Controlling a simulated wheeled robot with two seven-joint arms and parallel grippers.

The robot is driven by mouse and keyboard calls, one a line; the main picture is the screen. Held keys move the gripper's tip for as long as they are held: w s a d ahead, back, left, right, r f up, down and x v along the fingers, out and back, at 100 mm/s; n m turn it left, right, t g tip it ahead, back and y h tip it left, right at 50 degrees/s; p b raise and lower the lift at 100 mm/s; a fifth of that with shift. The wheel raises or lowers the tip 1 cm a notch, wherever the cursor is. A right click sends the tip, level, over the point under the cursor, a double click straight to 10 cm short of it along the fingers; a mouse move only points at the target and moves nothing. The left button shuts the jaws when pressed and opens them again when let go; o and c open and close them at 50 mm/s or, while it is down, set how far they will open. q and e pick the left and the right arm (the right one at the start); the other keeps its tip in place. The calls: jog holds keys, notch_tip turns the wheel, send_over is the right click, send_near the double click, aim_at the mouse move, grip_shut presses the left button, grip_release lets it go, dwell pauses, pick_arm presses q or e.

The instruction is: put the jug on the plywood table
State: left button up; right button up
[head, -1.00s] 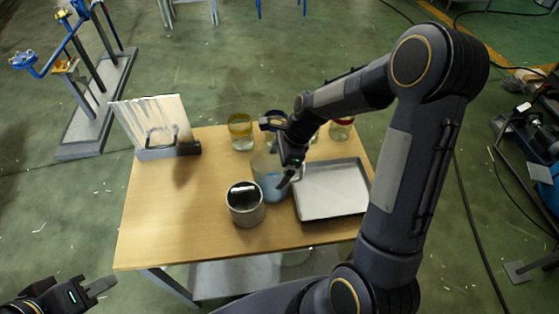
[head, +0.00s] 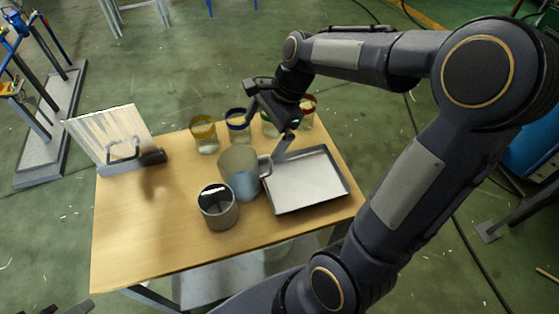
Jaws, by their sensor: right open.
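The jug (head: 238,162) is translucent grey with some blue in its lower part, and its handle points right. It stands upright on the plywood table (head: 135,230), behind a grey metal cup and left of the tray. My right gripper (head: 277,132) is open and empty, above and just right of the jug's handle, apparently clear of it. Its fingers are small and partly hidden by its own body. Only a sliver of my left gripper (head: 76,307) shows at the bottom left edge, so its jaws cannot be judged.
A grey metal cup (head: 218,208) stands close in front of the jug. A shallow tray (head: 308,181) lies to the right. Jars with yellow (head: 205,136), blue (head: 238,128) and red (head: 307,113) rims stand behind. A streaked panel (head: 108,138) stands at the left. The table's front left is clear.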

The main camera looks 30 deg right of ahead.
jog(key=s+a+n+t, duration=0.1)
jog(key=s+a+n, duration=0.1)
jog(key=s+n, duration=0.6)
jog(key=s+a+r+n+t, duration=0.1)
jog(key=s+a+n+t, duration=0.1)
jog(key=s+n, duration=0.6)
jog(key=shift+s+a+t+h, duration=0.3)
jog(key=shift+s+a, duration=0.05)
jog(key=shift+s, duration=0.25)
jog(key=shift+r, duration=0.1)
